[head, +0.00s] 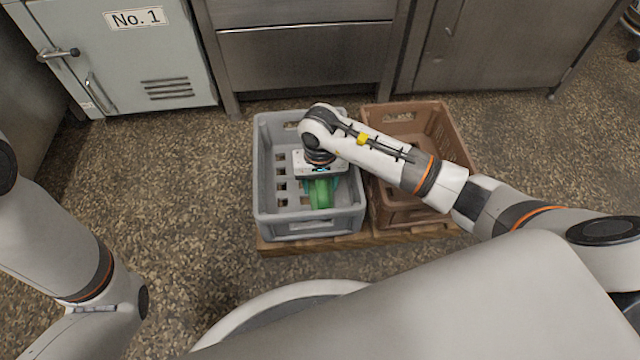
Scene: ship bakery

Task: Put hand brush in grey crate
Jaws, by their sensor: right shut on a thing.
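The grey crate (265,206) stands on a wooden pallet in the middle of the head view. My right gripper (319,181) points down into it, and its wrist covers part of the crate's inside. The gripper is shut on a green thing, which I take to be the hand brush (321,196), held within the crate's outline. The fingertips are mostly hidden, and I cannot tell whether the brush touches the crate floor. My left arm is at the left edge; its gripper is not clearly in view.
A brown crate (461,150) stands right beside the grey one, partly under my right forearm. Both rest on the wooden pallet (300,246). Steel cabinets (305,55) and a pale door marked No. 1 (150,65) line the back. Speckled floor is clear to the left.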

